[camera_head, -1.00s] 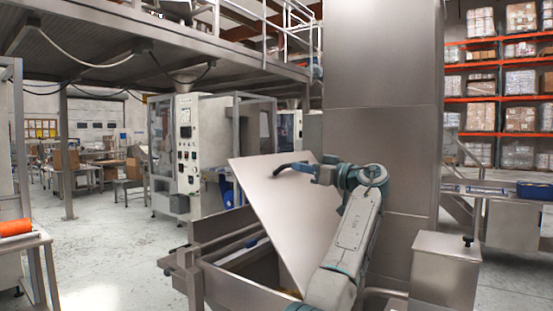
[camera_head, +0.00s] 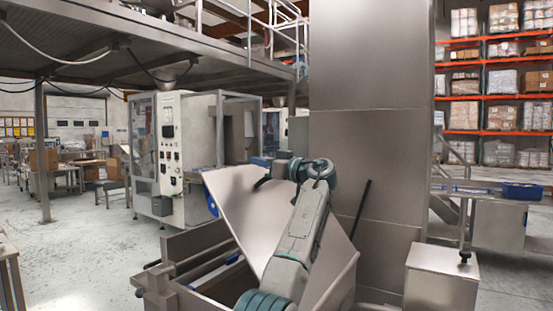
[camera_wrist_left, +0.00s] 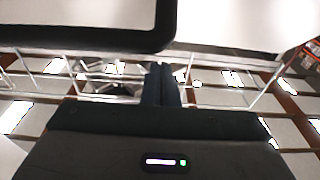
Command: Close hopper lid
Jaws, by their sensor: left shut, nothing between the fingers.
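The hopper (camera_head: 190,297) is a grey metal bin at the lower middle of the head view, its mouth partly uncovered. Its lid (camera_head: 250,215) is a flat metal panel, raised and tilted above the mouth. My left arm crosses in front of the lid and hides part of it. My left gripper (camera_head: 263,181) is shut and empty at the lid's upper edge; I cannot tell if it touches. In the left wrist view its dark fingers (camera_wrist_left: 161,84) are together, below a thick black curved edge and a pale surface. My right gripper is not in view.
A tall metal column (camera_head: 370,110) stands right behind the hopper, with a dark rod (camera_head: 361,212) before it. A metal box (camera_head: 440,275) is at the lower right. A white machine cabinet (camera_head: 170,150) stands behind. The floor at left (camera_head: 90,250) is mostly clear.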

